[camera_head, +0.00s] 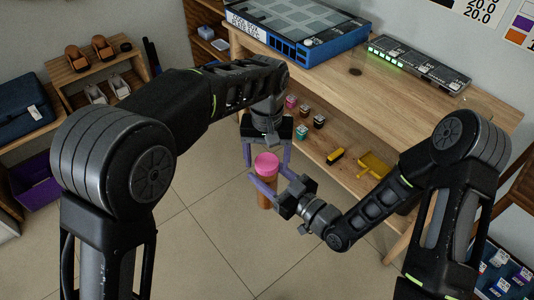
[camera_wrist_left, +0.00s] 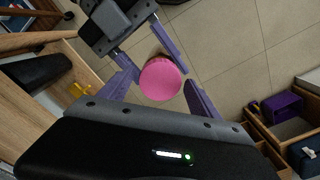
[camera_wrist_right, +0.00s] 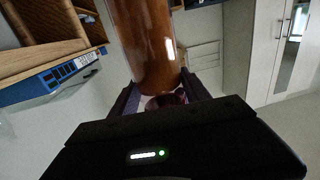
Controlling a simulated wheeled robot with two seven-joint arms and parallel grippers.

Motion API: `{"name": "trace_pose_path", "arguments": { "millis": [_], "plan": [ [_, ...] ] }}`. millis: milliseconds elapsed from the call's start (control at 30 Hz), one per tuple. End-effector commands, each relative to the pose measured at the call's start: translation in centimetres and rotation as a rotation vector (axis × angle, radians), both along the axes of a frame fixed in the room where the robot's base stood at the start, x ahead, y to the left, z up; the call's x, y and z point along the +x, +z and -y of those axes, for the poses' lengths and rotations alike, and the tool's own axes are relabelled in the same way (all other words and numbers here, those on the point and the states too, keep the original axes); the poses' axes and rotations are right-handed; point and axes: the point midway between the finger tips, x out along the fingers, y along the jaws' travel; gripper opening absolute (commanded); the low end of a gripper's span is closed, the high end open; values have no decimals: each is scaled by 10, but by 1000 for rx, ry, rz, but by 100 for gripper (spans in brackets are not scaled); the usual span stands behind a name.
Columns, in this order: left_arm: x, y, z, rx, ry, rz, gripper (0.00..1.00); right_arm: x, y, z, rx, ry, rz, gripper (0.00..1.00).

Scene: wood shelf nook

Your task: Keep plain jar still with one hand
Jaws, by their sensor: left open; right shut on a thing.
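The plain jar is a brown cylinder with a pink lid (camera_head: 266,166). It is held in the air in front of the wooden bench, and its brown body (camera_wrist_right: 143,40) fills the upper middle of the right wrist view. My right gripper (camera_head: 265,187) is shut on the jar's body below the lid. My left gripper (camera_head: 268,160) is open above the jar, its purple fingers on either side of the lid. In the left wrist view the pink lid (camera_wrist_left: 160,78) shows between the open fingers. Whether these fingers touch the lid, I cannot tell.
The wooden bench (camera_head: 400,95) stands behind, with a blue-edged box (camera_head: 300,30) and a circuit strip (camera_head: 418,62) on top. Several small jars (camera_head: 302,131) and yellow items (camera_head: 374,163) lie on its lower shelf. A small shelf (camera_head: 95,65) is at left. Floor below is clear.

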Motion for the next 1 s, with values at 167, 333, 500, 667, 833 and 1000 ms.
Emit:
{"name": "trace_pose_path", "arguments": {
  "millis": [167, 333, 500, 667, 833, 1000],
  "plan": [
    [0, 0, 0, 0, 0, 0, 69, 0, 1, 0, 1, 0, 3, 0],
    [0, 0, 0, 0, 0, 0, 55, 0, 1, 0, 1, 0, 3, 0],
    [0, 0, 0, 0, 0, 0, 41, 0, 1, 0, 1, 0, 3, 0],
    [0, 1, 0, 0, 0, 0, 28, 0, 1, 0, 1, 0, 3, 0],
    [0, 1, 0, 0, 0, 0, 14, 0, 1, 0, 1, 0, 3, 0],
    [0, 0, 0, 0, -10, 0, 6, 0, 1, 0, 1, 0, 3, 0]
  ]
}}
